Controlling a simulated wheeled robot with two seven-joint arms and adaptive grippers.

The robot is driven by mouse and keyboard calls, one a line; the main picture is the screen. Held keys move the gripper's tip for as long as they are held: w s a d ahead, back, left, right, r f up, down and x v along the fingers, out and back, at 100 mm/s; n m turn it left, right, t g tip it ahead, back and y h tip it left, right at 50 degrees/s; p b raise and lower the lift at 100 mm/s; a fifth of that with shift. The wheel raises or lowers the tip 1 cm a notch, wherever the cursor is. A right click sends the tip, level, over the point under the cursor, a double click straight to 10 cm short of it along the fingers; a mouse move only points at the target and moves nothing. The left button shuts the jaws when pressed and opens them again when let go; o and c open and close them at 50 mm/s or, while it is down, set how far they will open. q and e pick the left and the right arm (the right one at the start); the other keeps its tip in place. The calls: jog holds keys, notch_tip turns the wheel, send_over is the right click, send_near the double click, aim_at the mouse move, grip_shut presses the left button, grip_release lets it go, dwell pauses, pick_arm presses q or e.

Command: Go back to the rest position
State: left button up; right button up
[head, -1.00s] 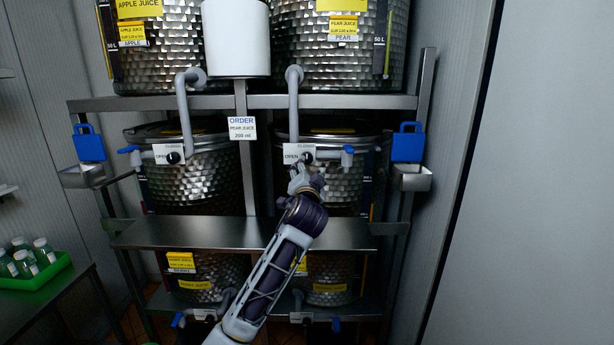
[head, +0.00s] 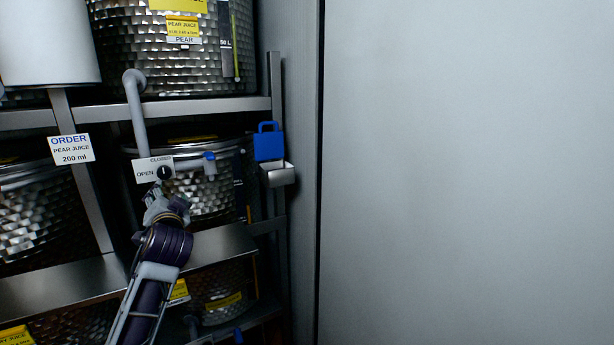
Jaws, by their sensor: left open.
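My left gripper (head: 158,200) is open, at the end of my purple and grey arm, which reaches up from the bottom of the head view. It is just below the OPEN/CLOSED plate (head: 146,170) with its dark knob, in front of the metal juice tank (head: 212,192). Whether it touches the plate or the tank cannot be told. A blue tap lever (head: 210,160) is to the right of the plate. My right gripper is out of view.
A steel rack (head: 190,108) carries the tanks, with a pear juice tank (head: 170,65) above. An order card (head: 71,149) hangs at left. A blue tag (head: 268,143) and a small metal holder (head: 277,174) are on the rack's right post. A plain grey wall (head: 460,170) fills the right.

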pick_arm(q)
jog(key=s+d+f+g+h, duration=0.2)
jog(key=s+d+f, duration=0.15)
jog(key=f, duration=0.55)
jog(key=s+d+f+g+h, duration=0.2)
jog(key=s+f, duration=0.2)
jog(key=f, duration=0.5)
jog(key=s+d+f+g+h, duration=0.2)
jog(key=s+d+f, duration=0.15)
jog(key=f, duration=0.55)
jog(key=s+d+f+g+h, duration=0.1)
jog(key=s+d+f+g, duration=0.2)
jog(key=s, duration=0.4)
jog(key=s+d+f+n+g+h, duration=0.1)
jog(key=s+d+f, duration=0.1)
jog(key=s+f, duration=0.5)
jog(key=s+d+f+g+h, duration=0.2)
jog(key=s+d+f, duration=0.1)
jog(key=s, duration=0.5)
notch_tip(320, 180, down, 34)
jog(key=s+f+g+b, duration=0.1)
jog(key=s+b, duration=0.1)
jog(key=s+a+f+b, duration=0.1)
jog(key=s+a+f, duration=0.1)
jog(key=s+f, duration=0.9)
jog(key=s+a+f+g+b, duration=0.1)
jog(key=s+f, duration=1)
jog(key=s, duration=0.1)
jog(key=shift+a+g+y, duration=0.3)
jog(key=shift+a, duration=0.1)
